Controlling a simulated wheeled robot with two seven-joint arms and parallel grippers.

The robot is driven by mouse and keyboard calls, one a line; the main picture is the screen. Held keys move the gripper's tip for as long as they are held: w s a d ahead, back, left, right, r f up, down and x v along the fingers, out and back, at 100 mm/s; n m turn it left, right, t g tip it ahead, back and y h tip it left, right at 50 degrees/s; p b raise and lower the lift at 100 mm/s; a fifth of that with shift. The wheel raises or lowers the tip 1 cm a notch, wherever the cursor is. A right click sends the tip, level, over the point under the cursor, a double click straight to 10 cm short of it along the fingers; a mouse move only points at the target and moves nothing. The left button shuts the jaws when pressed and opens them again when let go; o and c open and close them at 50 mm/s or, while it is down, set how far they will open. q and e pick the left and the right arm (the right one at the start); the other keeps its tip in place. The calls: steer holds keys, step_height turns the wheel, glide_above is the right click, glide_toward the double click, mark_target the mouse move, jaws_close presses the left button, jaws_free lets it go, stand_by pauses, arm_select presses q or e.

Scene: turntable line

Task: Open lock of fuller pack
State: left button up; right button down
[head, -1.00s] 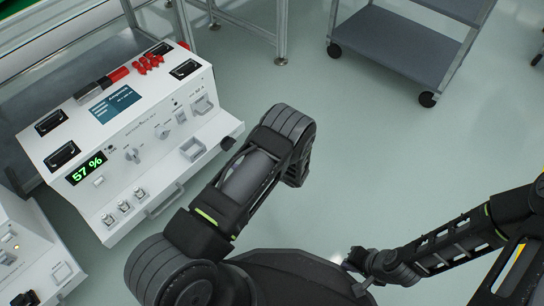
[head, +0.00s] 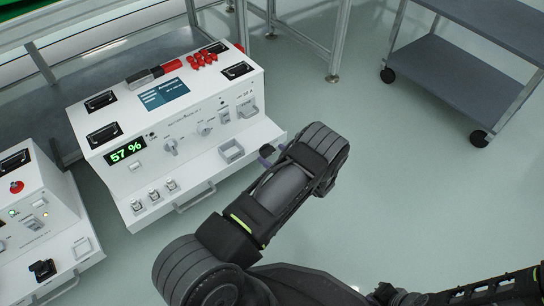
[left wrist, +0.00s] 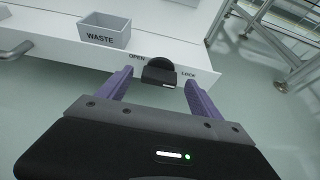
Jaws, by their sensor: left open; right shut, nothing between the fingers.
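The knob's block points towards me. My left gripper (left wrist: 157,82) is open, its purple fingers on either side of the knob; I cannot tell whether they touch it. In the head view the left gripper (head: 267,155) is partly hidden by my arm. My right arm shows at bottom right, fingers out of frame.
A second white pack (head: 32,215) stands at the left edge, its display out of frame. A WASTE bin (left wrist: 103,31) is on the ledge beside the lock. A grey cart (head: 450,85) stands at back right. The floor between is clear.

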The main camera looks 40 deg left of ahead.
arm_select(q)
steer(key=shift+w+a+f, duration=0.2)
steer(key=shift+a+f, duration=0.05)
steer(key=shift+a, duration=0.35)
steer(key=c, duration=1.4)
